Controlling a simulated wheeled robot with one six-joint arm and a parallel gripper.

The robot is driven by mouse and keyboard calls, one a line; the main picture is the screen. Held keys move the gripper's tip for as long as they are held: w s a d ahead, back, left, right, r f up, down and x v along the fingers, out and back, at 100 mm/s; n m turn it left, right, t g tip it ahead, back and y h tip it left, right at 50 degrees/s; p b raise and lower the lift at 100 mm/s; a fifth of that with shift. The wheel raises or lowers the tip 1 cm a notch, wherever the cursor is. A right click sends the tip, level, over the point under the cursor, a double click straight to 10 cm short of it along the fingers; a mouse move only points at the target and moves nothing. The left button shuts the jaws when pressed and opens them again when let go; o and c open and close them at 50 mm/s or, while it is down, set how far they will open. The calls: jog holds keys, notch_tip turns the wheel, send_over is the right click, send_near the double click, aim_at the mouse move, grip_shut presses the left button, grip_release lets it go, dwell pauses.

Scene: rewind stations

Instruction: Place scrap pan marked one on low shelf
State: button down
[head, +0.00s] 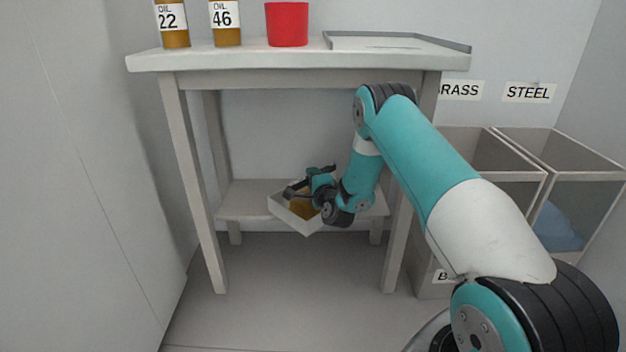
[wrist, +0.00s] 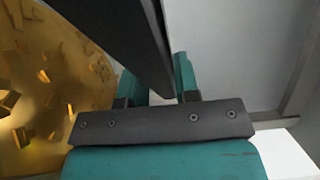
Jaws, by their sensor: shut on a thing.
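A white square pan (head: 290,222) with brass-coloured scrap inside is in the head view, at the front of the low shelf (head: 245,197) under the table. My gripper (head: 298,190) is shut on the pan. The pan is turned at an angle to the shelf, and its near corner reaches past the shelf's front edge. I cannot tell whether it touches the shelf. No mark shows on the pan's visible sides. In the wrist view, golden scrap (wrist: 50,85) fills the left side beside my gripper.
On the tabletop (head: 290,60) stand two oil bottles (head: 173,25) (head: 225,24), a red cup (head: 287,24) and a grey tray (head: 400,38). Bins labelled for brass and steel (head: 528,92) stand at right. Table legs (head: 196,190) flank the shelf. The shelf's left part is clear.

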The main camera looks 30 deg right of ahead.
jog(key=c, duration=0.8)
grip_release()
jog(key=shift+c, duration=0.2)
jog(key=shift+r, duration=0.1)
